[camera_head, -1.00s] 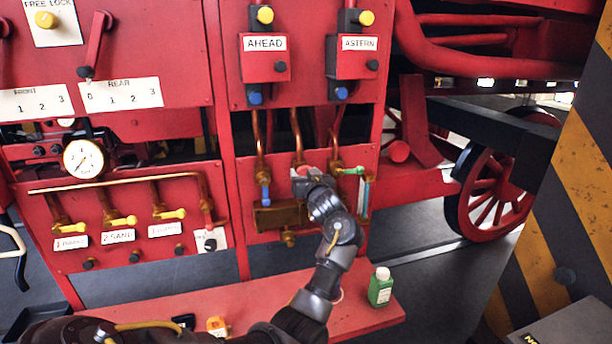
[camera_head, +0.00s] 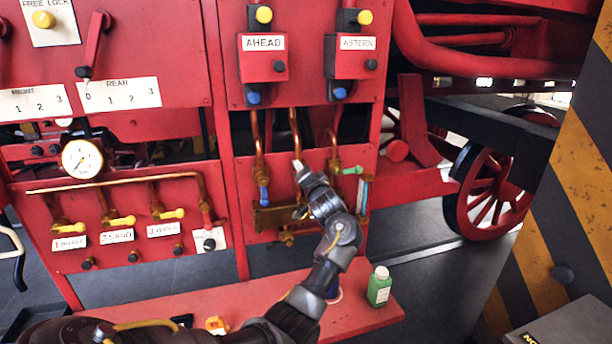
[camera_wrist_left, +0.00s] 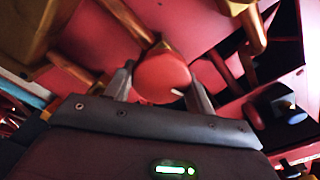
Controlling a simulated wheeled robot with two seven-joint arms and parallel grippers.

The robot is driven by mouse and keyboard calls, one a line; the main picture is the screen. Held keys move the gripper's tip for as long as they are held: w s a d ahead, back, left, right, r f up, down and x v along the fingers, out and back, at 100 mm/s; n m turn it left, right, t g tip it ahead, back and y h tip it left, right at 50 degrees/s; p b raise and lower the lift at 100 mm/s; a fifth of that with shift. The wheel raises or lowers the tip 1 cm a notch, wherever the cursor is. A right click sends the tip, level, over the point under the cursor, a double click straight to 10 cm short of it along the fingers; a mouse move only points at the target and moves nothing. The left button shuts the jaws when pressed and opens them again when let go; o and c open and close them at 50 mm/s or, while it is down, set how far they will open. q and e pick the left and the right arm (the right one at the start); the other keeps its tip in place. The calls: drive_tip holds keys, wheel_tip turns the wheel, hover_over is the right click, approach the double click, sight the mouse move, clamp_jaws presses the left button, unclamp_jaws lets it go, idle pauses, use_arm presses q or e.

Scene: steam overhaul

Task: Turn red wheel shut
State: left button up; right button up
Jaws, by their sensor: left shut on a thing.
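The red wheel (camera_wrist_left: 162,76) shows in the left wrist view as a round red disc with a small white mark near its lower right edge. My left gripper (camera_wrist_left: 161,88) has one finger on each side of it and is shut on its rim. In the head view my left gripper (camera_head: 301,170) is at the copper pipes on the lower right red panel, and it hides the wheel there. My right gripper is in neither view.
A blue-handled valve (camera_head: 263,194) stands close left of my gripper, and a green-handled valve (camera_head: 352,170) with a gauge glass close right. A green bottle (camera_head: 379,288) stands on the red shelf (camera_head: 350,318) below. A striped post (camera_head: 560,200) stands at right.

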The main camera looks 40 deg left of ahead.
use_arm(q)
drive_tip(key=shift+m, duration=1.9)
drive_tip(key=o, duration=1)
drive_tip(key=shift+a, duration=0.1)
drive_tip(key=shift+f, duration=0.1)
drive_tip(key=shift+d, duration=0.2)
drive_tip(key=b+v, duration=0.3)
drive_tip(key=v, duration=0.7)
drive_tip(key=shift+s+d, duration=0.15)
drive_tip(key=shift+s, duration=0.05)
